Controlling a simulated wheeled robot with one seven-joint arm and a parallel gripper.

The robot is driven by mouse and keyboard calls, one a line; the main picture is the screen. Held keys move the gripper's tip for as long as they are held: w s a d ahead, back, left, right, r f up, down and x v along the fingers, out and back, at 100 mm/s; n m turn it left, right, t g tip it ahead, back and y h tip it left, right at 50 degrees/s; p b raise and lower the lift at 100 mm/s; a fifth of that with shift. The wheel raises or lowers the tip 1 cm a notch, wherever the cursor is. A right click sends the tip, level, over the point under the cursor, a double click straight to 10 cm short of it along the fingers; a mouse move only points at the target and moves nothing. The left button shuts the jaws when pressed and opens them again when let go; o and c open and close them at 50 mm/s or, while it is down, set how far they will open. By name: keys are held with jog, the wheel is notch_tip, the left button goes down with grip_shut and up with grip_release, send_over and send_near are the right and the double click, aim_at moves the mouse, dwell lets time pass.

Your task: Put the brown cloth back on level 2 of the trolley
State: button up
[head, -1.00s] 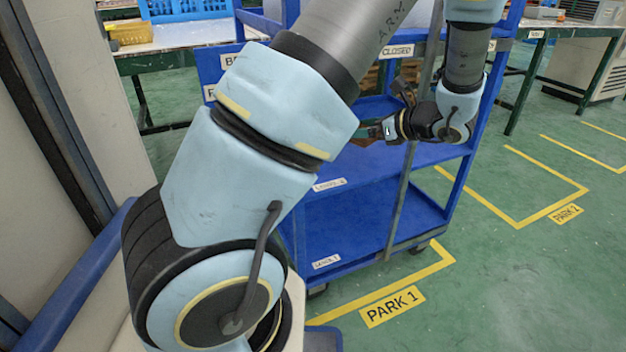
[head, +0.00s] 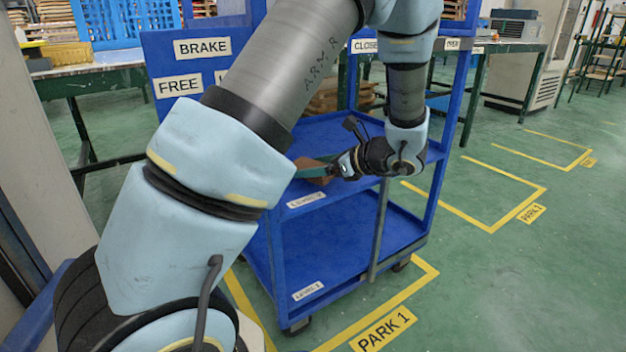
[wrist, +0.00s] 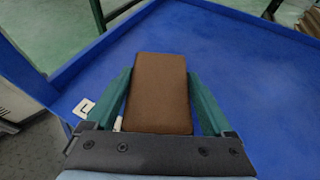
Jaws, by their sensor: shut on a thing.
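The brown cloth (head: 316,180) is a flat folded block. My gripper (head: 312,167) is shut on it, and its green fingers grip both sides of the cloth (wrist: 158,90) in the wrist view. The blue trolley (head: 345,235) stands ahead. The cloth is at its level 2 shelf (wrist: 228,60), the one above level 1 (head: 350,250). The level 2 label (head: 307,199) is on the shelf's front edge, just below the cloth. I cannot tell whether the cloth touches the shelf. My arm hides the trolley's left part.
The shelf around the cloth looks bare in the wrist view, with a raised rim (wrist: 95,65). Brown items (head: 338,95) are behind the trolley's upper opening. A BRAKE sign panel (head: 200,75) is at upper left. Yellow PARK 1 floor marking (head: 383,330) lies in front.

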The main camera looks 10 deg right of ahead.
notch_tip(320, 180, down, 2)
jog(key=shift+f, duration=0.1)
jog(key=o, duration=1.1)
jog(key=p+v, duration=0.4)
jog(key=v, duration=0.8)
